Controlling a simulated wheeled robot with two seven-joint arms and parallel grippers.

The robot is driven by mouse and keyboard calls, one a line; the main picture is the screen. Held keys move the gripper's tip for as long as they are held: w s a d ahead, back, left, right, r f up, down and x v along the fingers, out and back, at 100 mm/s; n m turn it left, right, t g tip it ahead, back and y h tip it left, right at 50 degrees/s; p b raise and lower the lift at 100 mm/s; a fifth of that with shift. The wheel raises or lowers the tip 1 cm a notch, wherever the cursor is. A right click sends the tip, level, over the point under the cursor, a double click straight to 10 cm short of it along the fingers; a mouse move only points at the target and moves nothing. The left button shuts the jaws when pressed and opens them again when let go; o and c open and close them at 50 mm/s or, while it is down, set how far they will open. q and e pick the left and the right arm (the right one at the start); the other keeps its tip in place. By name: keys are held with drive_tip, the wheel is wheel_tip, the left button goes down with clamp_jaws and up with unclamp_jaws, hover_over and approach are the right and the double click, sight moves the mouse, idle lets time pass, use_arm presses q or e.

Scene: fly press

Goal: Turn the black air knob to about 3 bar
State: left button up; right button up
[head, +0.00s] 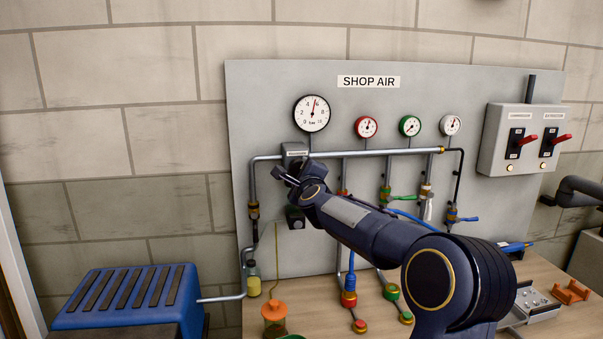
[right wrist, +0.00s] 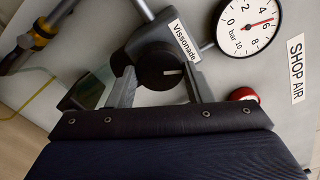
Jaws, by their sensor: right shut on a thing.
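The black air knob (right wrist: 160,66) shows in the right wrist view on a dark regulator body with a white name label; a short white mark is on its face. My right gripper (right wrist: 161,80) is shut on the knob, one finger on each side. In the head view my right gripper (head: 296,178) hides the knob, just below the big white gauge (head: 311,113). The gauge's red needle points between 4 and 6 bar; it also shows in the right wrist view (right wrist: 247,26). My left gripper is not in view.
Three smaller gauges, with red (head: 366,127), green (head: 409,126) and white (head: 449,125) rims, stand right of the big one above the pipe. A switch box (head: 519,142) with red levers is at right. A blue ribbed unit (head: 125,298) stands at lower left.

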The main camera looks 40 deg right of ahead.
drive_tip(key=shift+n, duration=1.6)
drive_tip(key=o, duration=1)
drive_tip(key=b+v, duration=0.1)
drive_tip(key=v, duration=0.6)
drive_tip(key=shift+s+a, duration=0.2)
drive_tip(key=shift+s, duration=0.15)
